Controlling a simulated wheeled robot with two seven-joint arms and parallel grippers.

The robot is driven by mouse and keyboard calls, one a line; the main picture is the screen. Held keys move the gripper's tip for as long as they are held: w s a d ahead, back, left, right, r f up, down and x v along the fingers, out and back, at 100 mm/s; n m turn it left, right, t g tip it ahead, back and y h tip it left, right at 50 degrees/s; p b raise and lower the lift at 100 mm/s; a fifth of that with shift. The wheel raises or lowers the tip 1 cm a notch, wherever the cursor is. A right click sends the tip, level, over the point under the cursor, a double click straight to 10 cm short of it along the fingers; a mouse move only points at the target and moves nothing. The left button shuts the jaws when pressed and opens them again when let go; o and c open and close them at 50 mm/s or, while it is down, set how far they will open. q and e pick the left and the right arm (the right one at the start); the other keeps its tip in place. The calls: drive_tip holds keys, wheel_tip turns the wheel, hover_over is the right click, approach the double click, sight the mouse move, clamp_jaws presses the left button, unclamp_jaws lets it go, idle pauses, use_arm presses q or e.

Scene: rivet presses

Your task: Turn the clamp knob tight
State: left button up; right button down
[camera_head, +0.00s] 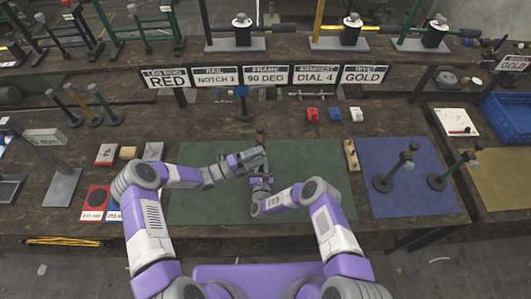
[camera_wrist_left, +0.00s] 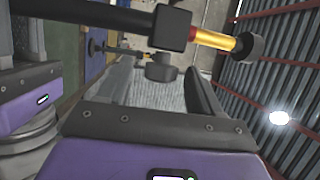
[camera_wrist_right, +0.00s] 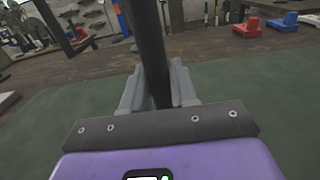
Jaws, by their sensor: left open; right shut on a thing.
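My right gripper (camera_head: 262,181) is shut on a black upright post (camera_wrist_right: 151,45), which stands between its fingers in the right wrist view. My left gripper (camera_head: 264,153) is open just above and behind it over the green mat. In the left wrist view a black block (camera_wrist_left: 172,27) sits close ahead with a gold and red rod (camera_wrist_left: 215,40) running from it to a dark round end piece (camera_wrist_left: 247,47). Which dark piece is the clamp knob I cannot tell. A dark cylinder (camera_wrist_left: 161,68) appears between the open left fingers. Contact with it is not clear.
The green mat (camera_head: 205,203) lies under both grippers. A blue mat (camera_head: 410,205) with two dark stands is to its right. A wooden block with holes (camera_head: 351,155) lies at the green mat's right edge. Signs reading RED, NOTCH 3, 90 DEG, DIAL 4 and GOLD (camera_head: 366,76) stand behind.

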use_arm(q)
drive_tip(key=shift+x, duration=1.75)
drive_tip(key=c, duration=1)
